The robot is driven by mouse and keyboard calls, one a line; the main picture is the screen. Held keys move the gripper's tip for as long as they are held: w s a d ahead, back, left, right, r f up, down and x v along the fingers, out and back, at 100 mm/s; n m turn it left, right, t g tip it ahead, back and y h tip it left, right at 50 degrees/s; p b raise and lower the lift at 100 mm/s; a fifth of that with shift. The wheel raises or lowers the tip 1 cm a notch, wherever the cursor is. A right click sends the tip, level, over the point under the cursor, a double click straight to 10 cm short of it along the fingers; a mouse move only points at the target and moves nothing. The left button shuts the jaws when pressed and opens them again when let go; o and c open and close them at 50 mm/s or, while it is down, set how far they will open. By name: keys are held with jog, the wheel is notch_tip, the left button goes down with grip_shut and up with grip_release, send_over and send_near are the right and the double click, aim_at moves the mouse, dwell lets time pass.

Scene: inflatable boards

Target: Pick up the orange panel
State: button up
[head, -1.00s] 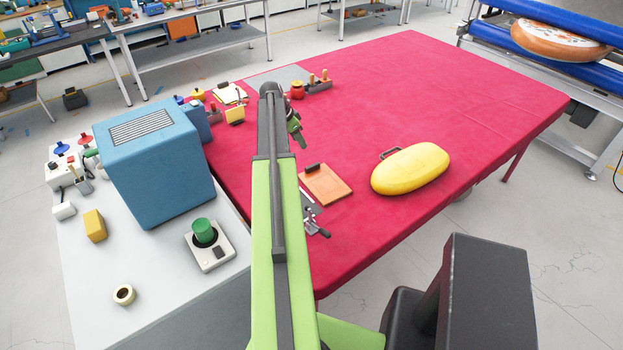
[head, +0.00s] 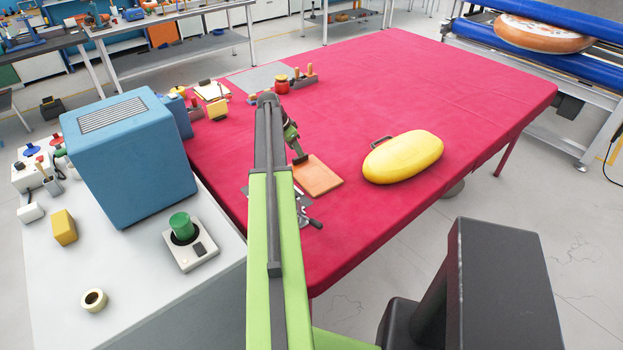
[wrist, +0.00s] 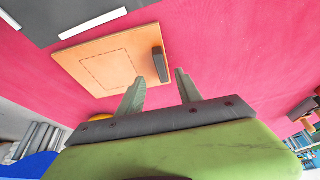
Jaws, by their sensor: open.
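The orange panel (head: 318,176) lies flat on the red-covered table (head: 440,95), just right of my arm in the head view. In the wrist view the orange panel (wrist: 105,62) shows a dashed square outline and a dark block-like handle (wrist: 160,64) along one edge. My gripper (wrist: 158,82) is open and empty, its two grey-green fingers pointing toward the handle, which appears in front of the gap between them. In the head view my gripper (head: 297,152) is partly hidden by my own arm, close to the panel's handle edge.
A yellow inflatable (head: 403,157) with a dark handle lies right of the panel. A metal clamp-like tool (head: 308,218) sits nearer. A blue box (head: 130,155) stands on the grey bench at left. Jars and small tools (head: 282,84) stand further back.

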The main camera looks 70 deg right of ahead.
jog(key=b+x, duration=0.4)
jog(key=x, duration=0.1)
jog(key=shift+w+f+b, duration=0.15)
jog(key=shift+f+b, duration=0.05)
jog(key=shift+b, duration=0.15)
jog(key=shift+r, duration=0.2)
jog(key=shift+c, duration=0.4)
grip_shut()
